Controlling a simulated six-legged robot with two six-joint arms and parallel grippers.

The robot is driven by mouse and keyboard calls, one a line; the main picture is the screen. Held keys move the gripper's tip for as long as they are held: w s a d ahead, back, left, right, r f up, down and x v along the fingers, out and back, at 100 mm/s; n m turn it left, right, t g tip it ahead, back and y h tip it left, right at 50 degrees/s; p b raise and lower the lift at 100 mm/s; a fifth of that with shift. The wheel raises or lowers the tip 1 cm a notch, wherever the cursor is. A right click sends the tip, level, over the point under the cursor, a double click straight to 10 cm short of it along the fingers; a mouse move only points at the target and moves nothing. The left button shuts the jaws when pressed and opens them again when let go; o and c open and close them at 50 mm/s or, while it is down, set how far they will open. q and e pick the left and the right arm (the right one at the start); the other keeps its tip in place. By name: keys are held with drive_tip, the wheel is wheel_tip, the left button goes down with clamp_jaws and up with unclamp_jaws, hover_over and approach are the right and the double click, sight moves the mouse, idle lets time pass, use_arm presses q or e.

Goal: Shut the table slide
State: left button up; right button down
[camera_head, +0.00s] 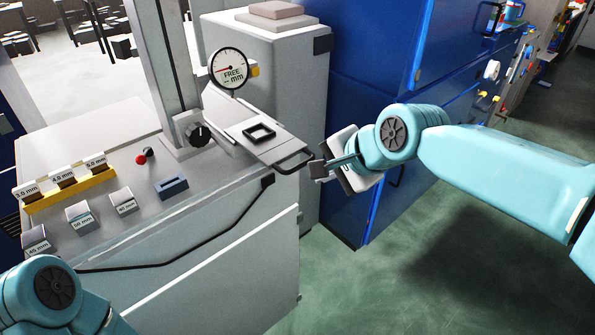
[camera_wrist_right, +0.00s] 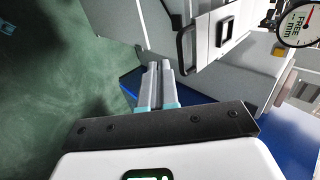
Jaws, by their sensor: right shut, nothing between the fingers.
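The table slide (camera_head: 262,138) is a grey plate with a small black square frame on it. It sticks out past the right edge of the machine top, below a round dial gauge (camera_head: 229,69) reading "FREE -- mm". A dark bar handle (camera_head: 293,166) is on its outer end; the handle (camera_wrist_right: 181,52) also shows in the right wrist view. My right gripper (camera_head: 318,169) is shut and empty, just outside the handle. In the right wrist view its fingertips (camera_wrist_right: 159,66) are close beside the handle; contact cannot be told. My left gripper is out of view; only part of that arm shows.
A yellow rack (camera_head: 68,191) with labelled blocks, several loose labelled blocks, a red button (camera_head: 141,160) and a black knob (camera_head: 198,134) are on the machine top. A grey cabinet (camera_head: 283,90) and blue cabinets (camera_head: 372,45) stand behind. The green floor at right is clear.

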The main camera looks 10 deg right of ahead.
drive_tip(key=w+a+f+p, duration=0.2)
drive_tip(key=w+a+f, duration=0.2)
drive_tip(key=w+f, duration=0.1)
drive_tip(key=shift+w, duration=0.75)
